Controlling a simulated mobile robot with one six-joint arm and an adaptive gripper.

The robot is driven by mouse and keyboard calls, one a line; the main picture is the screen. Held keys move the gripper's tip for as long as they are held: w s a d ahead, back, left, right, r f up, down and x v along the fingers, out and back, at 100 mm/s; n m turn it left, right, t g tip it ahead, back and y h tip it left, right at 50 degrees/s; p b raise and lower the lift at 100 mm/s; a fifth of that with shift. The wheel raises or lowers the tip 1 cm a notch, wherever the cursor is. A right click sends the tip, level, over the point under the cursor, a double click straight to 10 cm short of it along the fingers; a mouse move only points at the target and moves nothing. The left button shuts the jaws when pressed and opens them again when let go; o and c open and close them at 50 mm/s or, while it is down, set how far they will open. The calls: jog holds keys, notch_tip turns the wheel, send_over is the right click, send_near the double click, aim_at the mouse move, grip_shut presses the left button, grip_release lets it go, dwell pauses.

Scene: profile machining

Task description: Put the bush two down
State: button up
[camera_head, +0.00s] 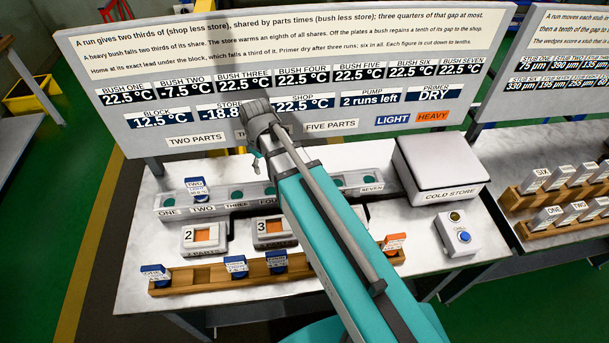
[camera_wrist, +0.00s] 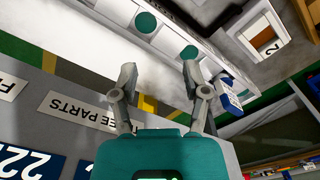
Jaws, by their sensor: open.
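Bush two (camera_head: 195,187) is a blue piece with a white tag reading TWO. It stands upright at the TWO position of the long grey block (camera_head: 160,203), near the block's left end; how deep it sits I cannot tell. My gripper (camera_head: 256,161) is above the back of the block, right of bush two. In the wrist view my gripper (camera_wrist: 159,70) has its fingers spread with nothing between them. A blue piece that looks like bush two (camera_wrist: 229,93) shows just right of the right finger, outside the jaws. Green round seats (camera_wrist: 188,52) show along the block.
A wooden rack (camera_head: 210,281) at the front holds several blue bushes and an orange one (camera_head: 394,243). Numbered plates (camera_head: 204,238) stand between rack and block. The white cold store (camera_head: 440,165) is at right. The sign board (camera_head: 150,75) rises close behind my gripper.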

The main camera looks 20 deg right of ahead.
jog(key=s+d+m, duration=0.6)
jog(key=s+d, duration=0.1)
jog(key=d, duration=0.3)
jog(key=shift+s, duration=0.3)
jog(key=shift+d, duration=0.1)
notch_tip(320, 180, down, 8)
jog(key=b, duration=0.7)
jog(key=shift+b, duration=0.4)
jog(key=shift+r, duration=0.1)
